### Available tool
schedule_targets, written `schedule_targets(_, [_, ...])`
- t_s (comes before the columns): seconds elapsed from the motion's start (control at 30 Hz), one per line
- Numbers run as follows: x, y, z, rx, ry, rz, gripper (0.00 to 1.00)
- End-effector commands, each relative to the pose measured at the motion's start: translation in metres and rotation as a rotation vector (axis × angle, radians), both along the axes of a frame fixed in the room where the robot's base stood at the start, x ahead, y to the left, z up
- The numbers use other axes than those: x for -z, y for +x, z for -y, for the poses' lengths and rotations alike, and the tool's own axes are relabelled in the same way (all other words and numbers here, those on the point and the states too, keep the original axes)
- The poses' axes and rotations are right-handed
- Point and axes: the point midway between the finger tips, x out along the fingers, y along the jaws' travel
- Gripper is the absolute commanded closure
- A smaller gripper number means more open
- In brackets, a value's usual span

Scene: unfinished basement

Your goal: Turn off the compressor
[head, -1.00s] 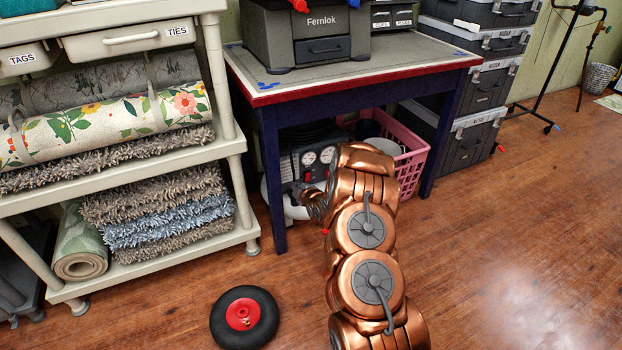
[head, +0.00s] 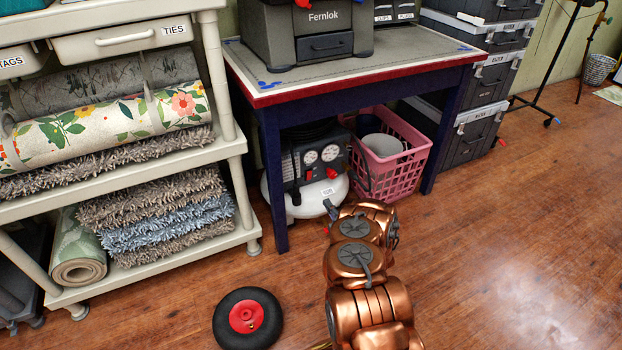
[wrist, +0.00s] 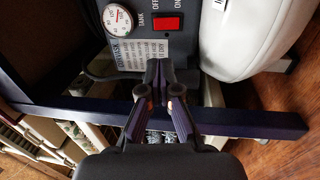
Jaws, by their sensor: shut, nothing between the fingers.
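The compressor (head: 306,172) stands under the blue table in the head view, with a dark panel, two round gauges and a white tank. In the wrist view its panel (wrist: 181,45) shows sideways, with a gauge marked TANK and a red rocker switch (wrist: 167,23) between OFF and ON labels. I cannot tell which way the rocker is pressed. My gripper (wrist: 160,68) is shut and empty. Its tips appear just below the switch in the wrist picture, over the panel's lower edge; contact is not clear. In the head view my gripper is mostly hidden by my copper arm.
The blue table (head: 273,185) has its front leg left of the compressor. A pink basket (head: 390,175) stands at the compressor's right. A shelf of rugs (head: 160,155) is at left, and a black wheel with a red hub (head: 247,318) lies on the floor. Floor at right is clear.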

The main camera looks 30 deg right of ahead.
Motion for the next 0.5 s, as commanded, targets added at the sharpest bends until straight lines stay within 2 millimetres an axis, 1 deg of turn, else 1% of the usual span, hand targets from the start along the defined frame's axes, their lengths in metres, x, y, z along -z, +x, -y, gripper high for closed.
schedule_targets(0.33, [0.0, -0.002, 0.004, 0.005, -0.002, 0.002, 1.0])
schedule_targets(0.5, [0.001, 0.009, 0.004, 0.002, -0.003, 0.001, 1.0])
